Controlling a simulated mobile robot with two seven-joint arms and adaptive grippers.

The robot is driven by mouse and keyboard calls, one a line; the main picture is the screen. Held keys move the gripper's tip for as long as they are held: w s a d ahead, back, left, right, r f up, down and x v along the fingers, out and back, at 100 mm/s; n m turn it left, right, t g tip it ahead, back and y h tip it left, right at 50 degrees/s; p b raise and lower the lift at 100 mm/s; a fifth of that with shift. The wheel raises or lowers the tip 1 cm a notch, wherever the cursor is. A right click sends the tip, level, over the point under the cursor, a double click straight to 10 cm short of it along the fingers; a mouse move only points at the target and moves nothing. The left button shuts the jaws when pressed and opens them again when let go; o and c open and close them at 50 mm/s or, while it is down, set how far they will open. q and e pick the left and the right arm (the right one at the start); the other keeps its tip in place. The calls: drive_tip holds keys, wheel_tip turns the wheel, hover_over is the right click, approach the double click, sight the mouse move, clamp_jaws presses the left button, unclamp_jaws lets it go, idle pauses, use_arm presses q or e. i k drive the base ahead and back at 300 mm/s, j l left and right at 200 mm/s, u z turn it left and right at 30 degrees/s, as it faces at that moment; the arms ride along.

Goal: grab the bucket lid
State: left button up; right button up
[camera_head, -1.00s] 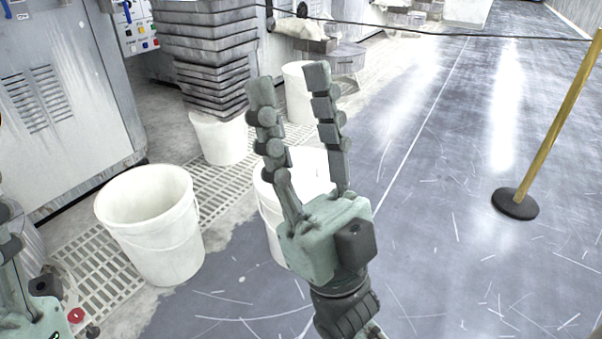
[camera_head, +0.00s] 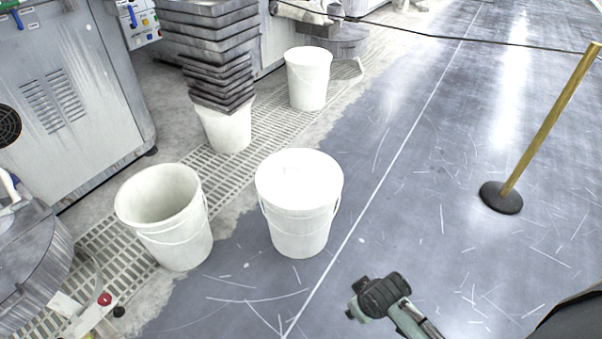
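A white bucket (camera_head: 298,228) stands upright on the dark floor in the middle of the view. Its flat white lid (camera_head: 310,178) lies on top and covers the opening. A thin handle hangs around the bucket's side. Part of my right arm, with a dark, ribbed end piece at my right gripper (camera_head: 364,308), shows at the bottom, to the right of and below the bucket, apart from it. No fingers can be made out there, so its opening cannot be told. My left gripper is out of view.
An open, empty white bucket (camera_head: 178,250) stands at left on the floor grating (camera_head: 112,252). Further back are another white bucket (camera_head: 308,80) and one under stacked dark trays (camera_head: 212,45). A yellow post (camera_head: 550,120) stands right. Floor right of the lidded bucket is clear.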

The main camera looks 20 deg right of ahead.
sight(295, 179)
drive_tip(key=k+l+u, duration=0.1)
drive_tip(key=l+u, duration=0.35)
drive_tip(key=l, duration=1.8)
